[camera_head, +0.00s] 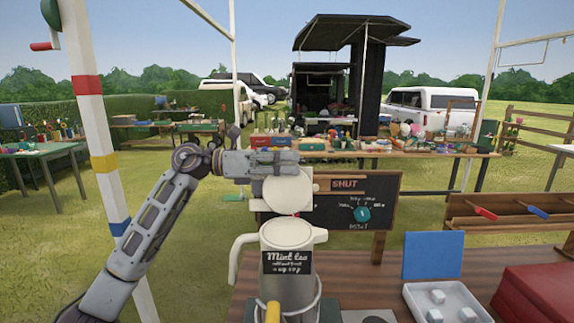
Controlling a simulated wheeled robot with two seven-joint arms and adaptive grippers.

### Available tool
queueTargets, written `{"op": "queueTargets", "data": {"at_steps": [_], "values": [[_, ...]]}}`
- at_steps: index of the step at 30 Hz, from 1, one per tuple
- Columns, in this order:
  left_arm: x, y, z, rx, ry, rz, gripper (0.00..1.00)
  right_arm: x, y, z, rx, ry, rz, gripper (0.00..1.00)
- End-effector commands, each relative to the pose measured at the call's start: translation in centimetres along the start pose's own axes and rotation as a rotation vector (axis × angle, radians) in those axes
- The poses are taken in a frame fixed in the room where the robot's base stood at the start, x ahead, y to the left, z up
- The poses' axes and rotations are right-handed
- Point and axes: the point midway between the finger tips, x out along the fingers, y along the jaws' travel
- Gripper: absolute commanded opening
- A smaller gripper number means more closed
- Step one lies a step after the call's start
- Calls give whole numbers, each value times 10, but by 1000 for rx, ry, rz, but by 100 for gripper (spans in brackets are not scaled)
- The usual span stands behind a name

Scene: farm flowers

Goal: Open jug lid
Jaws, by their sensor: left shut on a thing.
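A pale jug (297,290) with a black "Mint tea" label stands upright on the wooden table in the lower middle, its handle on the left. Its round cream lid (287,192) stands steeply raised above the jug's rim, facing me. My left gripper (296,160) reaches in from the left and is shut on the lid at its upper edge. The exact grip is partly hidden. My right gripper is not in view.
A chalkboard (347,212) stands behind the jug. A blue panel (433,256), a white tray (446,303) with pale cubes and a red box (538,299) are to the right. A white post (101,150) rises at the left.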

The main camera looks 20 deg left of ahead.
Motion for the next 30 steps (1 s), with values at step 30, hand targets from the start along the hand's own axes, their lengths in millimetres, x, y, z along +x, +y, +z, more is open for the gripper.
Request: {"op": "queueTargets", "data": {"at_steps": [30], "values": [[-36,1,-1,-3,2,2,28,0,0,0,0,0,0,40]]}}
